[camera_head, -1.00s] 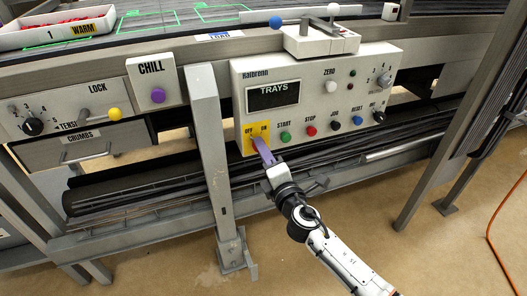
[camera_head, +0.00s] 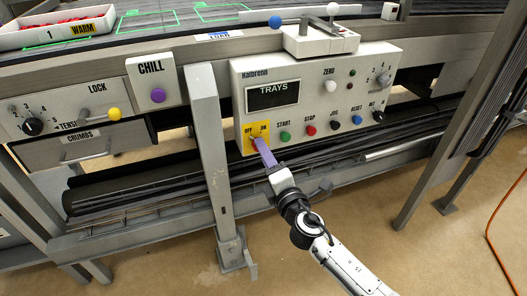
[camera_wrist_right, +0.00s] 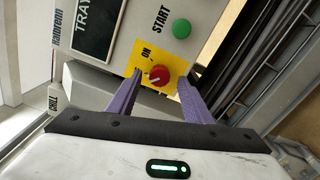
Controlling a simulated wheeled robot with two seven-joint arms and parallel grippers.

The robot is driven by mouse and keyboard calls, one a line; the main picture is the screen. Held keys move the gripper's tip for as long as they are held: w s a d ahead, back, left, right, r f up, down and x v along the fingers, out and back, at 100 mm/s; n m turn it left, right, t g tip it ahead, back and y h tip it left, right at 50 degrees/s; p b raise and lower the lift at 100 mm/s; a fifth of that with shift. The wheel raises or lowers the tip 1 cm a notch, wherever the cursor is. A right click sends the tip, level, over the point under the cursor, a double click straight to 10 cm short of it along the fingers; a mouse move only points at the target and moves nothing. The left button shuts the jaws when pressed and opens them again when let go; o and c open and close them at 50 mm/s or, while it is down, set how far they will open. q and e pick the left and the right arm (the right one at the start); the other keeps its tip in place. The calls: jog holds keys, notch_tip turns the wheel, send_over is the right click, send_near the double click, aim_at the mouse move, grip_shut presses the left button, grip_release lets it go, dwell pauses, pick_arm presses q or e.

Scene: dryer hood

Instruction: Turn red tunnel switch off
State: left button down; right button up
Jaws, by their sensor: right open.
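The red tunnel switch (camera_wrist_right: 159,75) is a round knob on a yellow plate (camera_wrist_right: 163,50) marked ON; the OFF label is mostly hidden in the right wrist view. In the head view the yellow plate (camera_head: 250,129) shows OFF at left and ON at right, and the knob is largely hidden by my fingers. My right gripper (camera_head: 261,145) is open, its purple fingers reaching up to the plate. In the right wrist view the right gripper (camera_wrist_right: 160,82) has one finger to each side of the knob; I cannot tell whether they touch it. My left gripper is out of view.
The TRAYS panel (camera_head: 310,72) carries a green START button (camera_head: 285,136), a red STOP button (camera_head: 310,130) and several other knobs. A grey upright post (camera_head: 207,150) stands just left of the plate. The CHILL box (camera_head: 152,82) has a purple button. Rollers run below the panel.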

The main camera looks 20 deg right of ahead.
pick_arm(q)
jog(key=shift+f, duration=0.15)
pick_arm(e)
jog(key=s, duration=0.8)
jog(key=shift+s+d, duration=0.2)
jog(key=shift+s, duration=0.1)
jog(key=s+a+f+m+g+y, duration=0.15)
jog(key=s+f+m+g, duration=0.25)
jog(key=s+f+m, duration=0.6)
jog(key=s+a+f+m+g+y, duration=0.15)
jog(key=s+f+m+g, duration=0.25)
jog(key=s+f+m, duration=0.6)
pick_arm(q)
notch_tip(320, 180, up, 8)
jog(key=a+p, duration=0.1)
jog(key=p, duration=1.2)
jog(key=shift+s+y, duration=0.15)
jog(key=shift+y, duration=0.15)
pick_arm(e)
jog(key=s+r+g+h, duration=0.1)
jog(key=s+r, duration=0.2)
jog(key=r, duration=0.8)
jog(key=shift+s+a+n, duration=0.3)
jog(key=shift+s+a, duration=0.05)
jog(key=shift+s, duration=0.05)
